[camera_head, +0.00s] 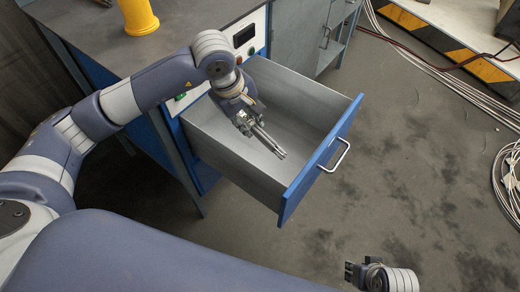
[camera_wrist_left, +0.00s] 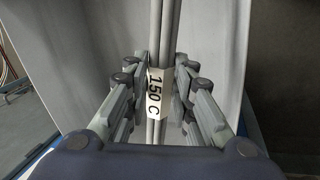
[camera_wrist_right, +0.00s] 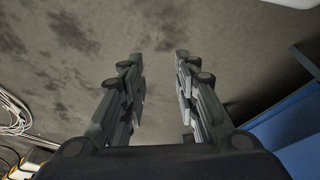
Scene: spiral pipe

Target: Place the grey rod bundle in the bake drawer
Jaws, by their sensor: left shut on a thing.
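The bake drawer (camera_head: 318,165) is pulled out, with a grey metal inside and a blue front with a silver handle. My left gripper (camera_head: 254,128) is over the drawer's opening in the head view. It is shut on the grey rod bundle (camera_head: 271,144), whose end points toward the drawer front. In the left wrist view the bundle (camera_wrist_left: 160,35) stands between the fingers with a white "150 C" label (camera_wrist_left: 159,92). How far it is above the drawer floor I cannot tell. My right gripper (camera_wrist_right: 161,82) is open and empty; it also shows at the bottom of the head view (camera_head: 353,273).
A yellow cylinder (camera_head: 138,16) stands on the grey bench top (camera_head: 95,45) behind my left arm. A grey cabinet (camera_head: 300,35) stands beyond the drawer. Cables (camera_head: 508,185) lie on the floor at the right. The floor before the drawer is clear.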

